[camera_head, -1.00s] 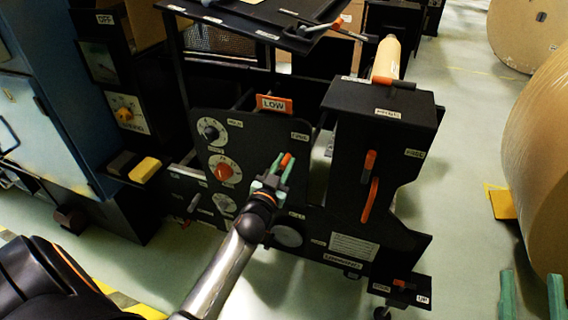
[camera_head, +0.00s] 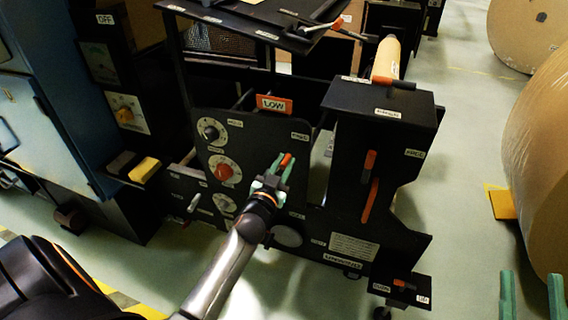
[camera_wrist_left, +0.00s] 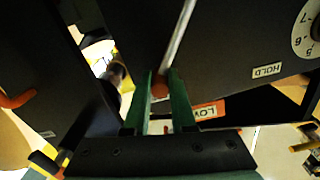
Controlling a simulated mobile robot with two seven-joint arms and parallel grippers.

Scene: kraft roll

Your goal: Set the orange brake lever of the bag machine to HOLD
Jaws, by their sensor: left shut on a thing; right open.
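The bag machine's black side panel (camera_head: 262,150) fills the middle of the head view. My left gripper (camera_head: 283,166) is at this panel, its green fingers shut on the orange-tipped brake lever (camera_head: 287,159). In the left wrist view the orange tip (camera_wrist_left: 160,88) sits between the fingers (camera_wrist_left: 160,105), with a grey rod running up from it. A HOLD label (camera_wrist_left: 267,71) is on the panel to the right there, beside a white dial, apart from the tip. My right gripper (camera_head: 531,298) is open and empty at the lower right of the head view.
Large kraft rolls (camera_head: 540,170) stand at far right. Green floor (camera_head: 465,200) lies clear between.

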